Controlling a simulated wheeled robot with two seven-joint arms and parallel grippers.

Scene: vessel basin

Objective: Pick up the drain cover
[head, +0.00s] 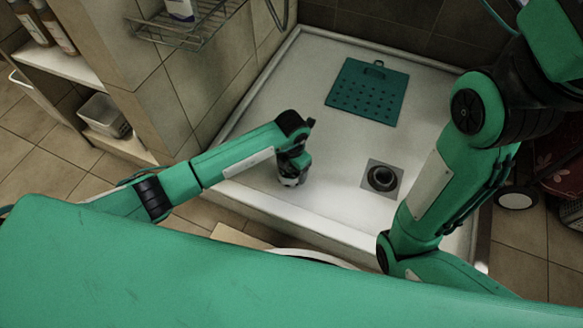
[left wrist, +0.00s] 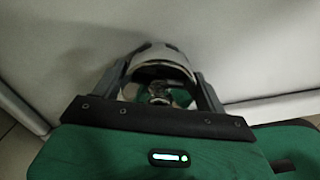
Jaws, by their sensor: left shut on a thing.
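My left gripper (head: 292,176) is low over the white shower basin, left of the drain (head: 382,177). In the left wrist view its two fingers close on the drain cover (left wrist: 160,56), a rounded grey metal piece with a bright rim. In the head view the gripper hides most of the cover, and I cannot tell whether it touches the basin floor. The drain is a square metal plate with a dark round opening and nothing over it. My right arm is at the right, its gripper out of view.
A green perforated mat (head: 368,91) lies in the basin behind the drain. The white basin (head: 285,95) has a raised rim and tiled walls at the back and left. A wire rack (head: 185,25) hangs on the left wall. Bare basin floor lies between gripper and drain.

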